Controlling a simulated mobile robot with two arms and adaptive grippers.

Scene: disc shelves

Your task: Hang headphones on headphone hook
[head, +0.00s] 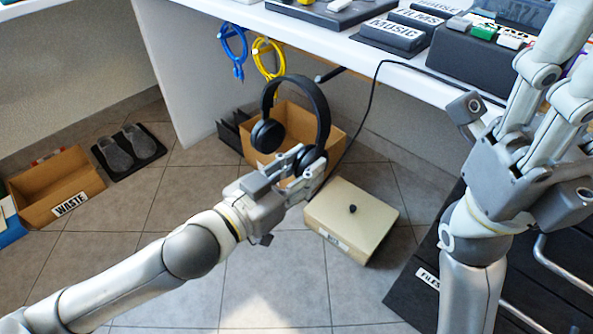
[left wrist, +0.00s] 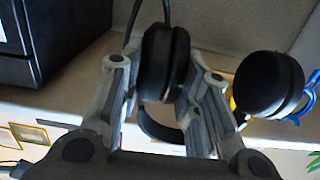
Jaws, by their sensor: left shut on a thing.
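Black over-ear headphones (head: 321,108) are held upright above the floor in front of the desk, band up. My left gripper (head: 304,164) is shut on their right ear cup, partly hidden by the fingers in the head view. In the left wrist view that ear cup (left wrist: 164,65) sits between the fingers of my left gripper (left wrist: 165,95), and the other cup (left wrist: 268,84) hangs free at right. A short dark bar (head: 330,75) sticks out under the desk edge, apparently the headphone hook; it is empty. My right gripper (head: 520,105) is open and empty at the right.
A blue cable (head: 234,50) and a yellow cable (head: 270,57) hang under the white desk (head: 355,55). A cardboard box (head: 335,137) stands behind the headphones. A beige lidded box (head: 352,222) is on the floor. A black cable (head: 372,105) hangs from the desk to the right.

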